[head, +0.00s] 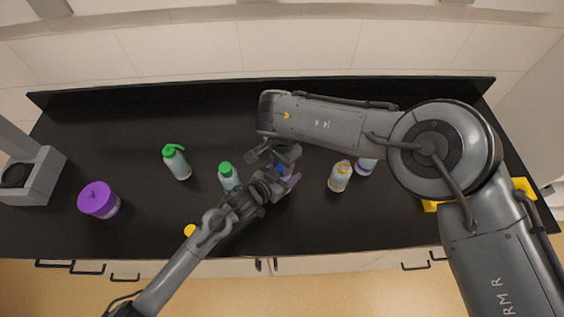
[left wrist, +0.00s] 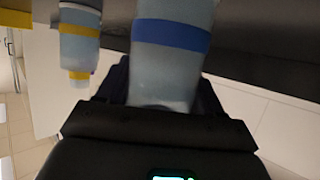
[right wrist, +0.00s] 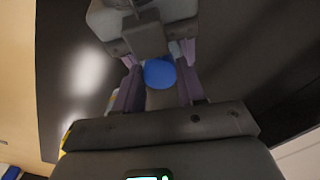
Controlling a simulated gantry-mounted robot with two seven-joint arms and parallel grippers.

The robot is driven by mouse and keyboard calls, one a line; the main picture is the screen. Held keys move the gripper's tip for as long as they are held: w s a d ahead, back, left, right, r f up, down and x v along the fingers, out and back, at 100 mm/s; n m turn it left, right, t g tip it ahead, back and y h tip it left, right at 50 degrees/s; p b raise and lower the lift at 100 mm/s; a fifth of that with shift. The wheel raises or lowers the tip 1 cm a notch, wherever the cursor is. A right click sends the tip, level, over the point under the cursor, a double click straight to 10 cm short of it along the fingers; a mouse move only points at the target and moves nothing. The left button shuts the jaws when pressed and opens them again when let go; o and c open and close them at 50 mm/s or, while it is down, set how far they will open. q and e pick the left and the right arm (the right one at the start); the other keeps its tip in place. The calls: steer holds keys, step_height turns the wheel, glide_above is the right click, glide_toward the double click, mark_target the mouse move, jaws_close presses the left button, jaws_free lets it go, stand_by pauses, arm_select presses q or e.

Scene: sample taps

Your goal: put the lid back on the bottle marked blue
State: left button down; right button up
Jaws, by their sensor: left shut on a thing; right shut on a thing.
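The bottle marked blue shows in the left wrist view as a pale bottle (left wrist: 165,75) with a blue band (left wrist: 172,35). My left gripper (head: 286,184) is shut on it. A round blue lid (right wrist: 160,73) lies between the fingers of my right gripper (right wrist: 160,88), which is shut on it. In the head view a bit of blue (head: 279,172) shows between the two grippers, mostly hidden. The right gripper is close above the left one. The bottle's mouth is hidden, so I cannot tell whether the lid touches it.
To the right stand a yellow-marked bottle (head: 340,177) and a purple-marked one (head: 364,167). A yellow piece (head: 189,230) is near the front edge. The back left counter (head: 120,120) is clear.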

steer(key=m, duration=0.2)
steer(key=shift+m, duration=0.4)
steer(key=o, duration=1.2)
steer(key=shift+c, duration=0.2)
steer(key=shift+r, duration=2.25)
steer(key=shift+c, duration=0.3)
step_height(320, 180, up, 4)
steer(key=n, duration=0.3)
steer(key=shift+f, duration=0.25)
